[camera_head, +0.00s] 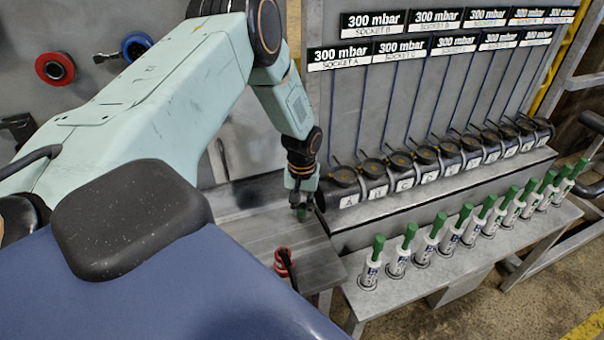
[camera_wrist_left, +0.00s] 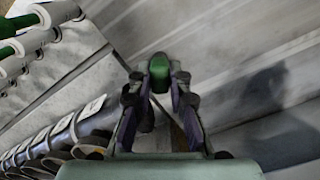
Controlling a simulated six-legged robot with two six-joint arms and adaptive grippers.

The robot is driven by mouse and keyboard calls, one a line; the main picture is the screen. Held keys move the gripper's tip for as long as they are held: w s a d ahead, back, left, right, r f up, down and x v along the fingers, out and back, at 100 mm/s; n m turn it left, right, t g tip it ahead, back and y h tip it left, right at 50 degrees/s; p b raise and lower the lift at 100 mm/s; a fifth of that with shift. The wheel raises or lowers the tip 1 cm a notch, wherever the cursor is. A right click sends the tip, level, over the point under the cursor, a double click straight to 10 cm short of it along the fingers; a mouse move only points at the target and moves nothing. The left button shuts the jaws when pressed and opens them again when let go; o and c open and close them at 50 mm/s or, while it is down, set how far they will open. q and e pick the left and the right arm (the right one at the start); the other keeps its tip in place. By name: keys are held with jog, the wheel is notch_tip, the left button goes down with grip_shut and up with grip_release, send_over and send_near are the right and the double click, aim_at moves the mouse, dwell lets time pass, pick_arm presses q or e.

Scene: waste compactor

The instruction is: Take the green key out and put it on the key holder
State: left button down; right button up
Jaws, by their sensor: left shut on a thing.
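My left gripper (camera_head: 302,192) points down over the left part of the metal table. It is shut on the green key (camera_wrist_left: 158,70), whose rounded green end shows between the fingertips in the left wrist view. In the head view only a small green part of the key (camera_head: 301,214) shows below the fingers, close above the table surface; I cannot tell if it touches. The left gripper also fills the middle of the left wrist view (camera_wrist_left: 159,88). I cannot tell for sure which thing is the key holder. My right gripper is not in view.
A red and black piece (camera_head: 284,262) stands on the metal table (camera_head: 262,233) in front of the gripper. To the right, several white cylinders with green tops (camera_head: 430,241) line a lower shelf. Behind them are lettered black sockets (camera_head: 400,168) under "300 mbar" signs (camera_head: 400,48).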

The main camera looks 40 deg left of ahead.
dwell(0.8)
pick_arm(q)
jog(key=c, duration=1.2)
grip_release()
jog(key=shift+f, duration=0.1)
jog(key=shift+c, duration=0.4)
notch_tip(320, 180, up, 5)
jog(key=p, duration=0.5)
jog(key=shift+r+p, duration=0.5)
jog(key=shift+r, duration=0.6)
